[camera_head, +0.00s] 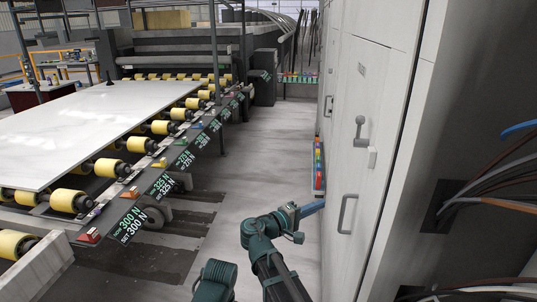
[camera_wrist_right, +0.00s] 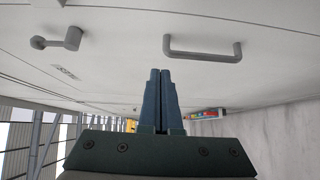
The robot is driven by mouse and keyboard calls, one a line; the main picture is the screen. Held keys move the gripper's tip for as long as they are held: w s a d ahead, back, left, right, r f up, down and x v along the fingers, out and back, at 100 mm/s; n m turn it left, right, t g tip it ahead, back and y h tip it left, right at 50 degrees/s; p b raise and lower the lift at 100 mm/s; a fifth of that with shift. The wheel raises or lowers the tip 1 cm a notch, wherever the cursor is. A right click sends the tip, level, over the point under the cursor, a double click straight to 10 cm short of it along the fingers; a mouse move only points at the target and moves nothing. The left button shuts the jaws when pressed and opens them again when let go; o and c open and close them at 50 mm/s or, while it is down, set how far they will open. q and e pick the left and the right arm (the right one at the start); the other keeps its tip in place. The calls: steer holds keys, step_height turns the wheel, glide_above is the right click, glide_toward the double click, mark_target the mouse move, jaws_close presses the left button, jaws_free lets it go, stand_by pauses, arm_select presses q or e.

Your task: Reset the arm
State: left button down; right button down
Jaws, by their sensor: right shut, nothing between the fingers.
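My right gripper (camera_head: 312,208) reaches forward at the lower middle of the head view, close to the white cabinet front. Its two fingers show side by side and shut in the right wrist view (camera_wrist_right: 161,98), with nothing between them. The arm behind it is bent and dark green. My left gripper is not in view; a dark green arm part of mine shows at the bottom edge, left of the right arm.
The white cabinet (camera_head: 360,85) on the right has a bar handle (camera_head: 346,213) and a lever handle (camera_head: 360,130). A stone slab (camera_head: 70,125) lies on yellow rollers at left. Loose cables (camera_head: 500,170) hang at far right. The floor aisle (camera_head: 270,160) between is clear.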

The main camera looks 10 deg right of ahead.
steer(key=s+a+f+m+g+y, duration=0.1)
steer(key=s+a+f+g+y, duration=0.35)
steer(key=s+f+y, duration=0.55)
steer(key=s+a+f+g+y, duration=0.1)
steer(key=s+a+f+y, duration=0.1)
steer(key=s+a+f, duration=0.2)
steer(key=s+a+f+g+y+p, duration=0.1)
steer(key=s+a+f, duration=0.4)
steer(key=a, duration=0.5)
steer(key=shift+s+f+g+y+p, duration=0.3)
steer(key=shift+s+g+y, duration=0.25)
steer(key=shift+s+y, duration=0.55)
steer(key=shift+s+d, duration=0.15)
